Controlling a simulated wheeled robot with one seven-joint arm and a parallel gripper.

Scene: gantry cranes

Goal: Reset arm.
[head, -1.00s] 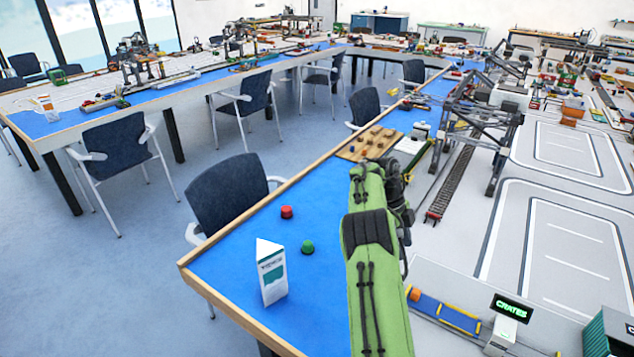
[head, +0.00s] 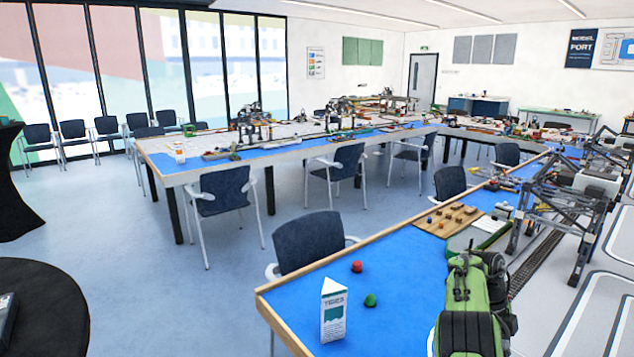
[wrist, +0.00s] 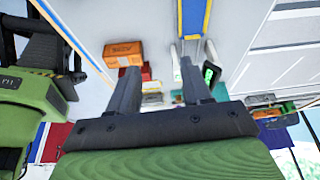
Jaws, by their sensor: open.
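My gripper (wrist: 160,78) shows in the wrist view. Its two dark fingers stand apart with no object held between them. Beyond them are an orange-brown box (wrist: 123,52) and a grey surface with a blue and yellow strip (wrist: 194,18). In the head view, my green padded arm is at the lower right, over the blue-topped table (head: 395,268). My gripper cannot be made out in the head view.
A wooden board (head: 447,219) and a gantry crane (head: 560,205) lie beyond. A round black table (head: 40,300) is at lower left.

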